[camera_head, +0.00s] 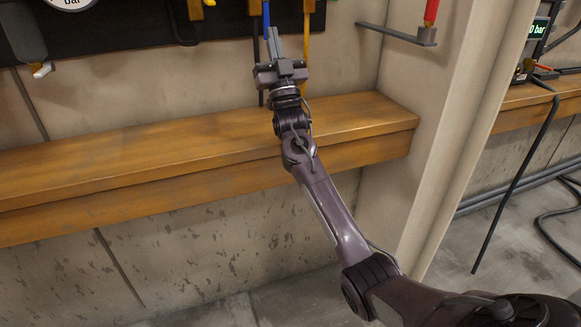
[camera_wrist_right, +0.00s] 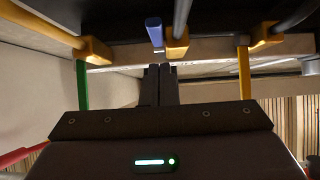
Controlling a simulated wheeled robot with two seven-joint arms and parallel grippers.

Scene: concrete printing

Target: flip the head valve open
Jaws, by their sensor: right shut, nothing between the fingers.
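My right gripper (camera_head: 274,38) is raised in front of the black panel, above the wooden shelf, its fingers shut with nothing between them. In the right wrist view its fingers (camera_wrist_right: 160,72) point up toward a blue lever (camera_wrist_right: 154,32) beside a yellow valve body (camera_wrist_right: 176,45). The fingertips look close below the blue lever; I cannot tell whether they touch. The blue lever also shows in the head view (camera_head: 266,14), just above the fingertips. A yellow lever (camera_head: 306,38) hangs to the right. Which valve is the head valve is not marked. My left gripper is out of view.
A wooden shelf (camera_head: 90,165) runs along the wall below the panel (camera_head: 130,28). A red handle (camera_head: 431,12) stands on a grey bracket (camera_head: 400,34) at the right. A green lever (camera_wrist_right: 82,85) hangs left of the fingers in the wrist view. A gauge (camera_head: 70,2) is at top left.

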